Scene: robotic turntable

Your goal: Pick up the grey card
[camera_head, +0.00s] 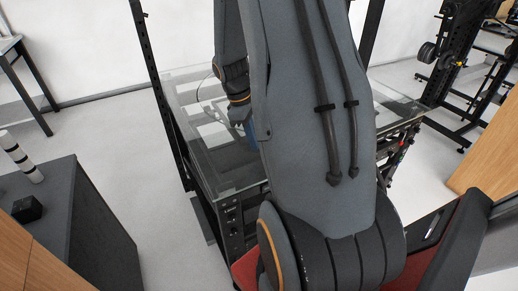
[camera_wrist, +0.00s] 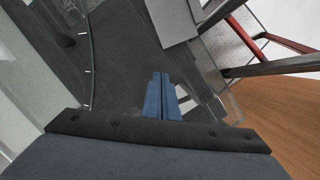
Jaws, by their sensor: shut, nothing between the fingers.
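A flat light grey rectangle (camera_wrist: 172,20), which looks like the grey card, lies at the top of the wrist view on a dark surface. My gripper (camera_wrist: 160,76) has its blue fingers shut together with nothing between them. The rectangle is beyond the fingertips and apart from them. In the head view my gripper (camera_head: 250,134) is over the glass-topped table (camera_head: 237,178), partly hidden behind my arm. I cannot pick out the card for certain in the head view, as my arm covers much of the tabletop.
Dark upright posts (camera_head: 160,90) stand at the table's corners. A dark cabinet (camera_head: 85,215) with a small black box (camera_head: 27,208) and a striped cylinder (camera_head: 20,157) stands at left. In the wrist view, a red and dark frame (camera_wrist: 270,68) is at right. Pale floor lies between cabinet and table.

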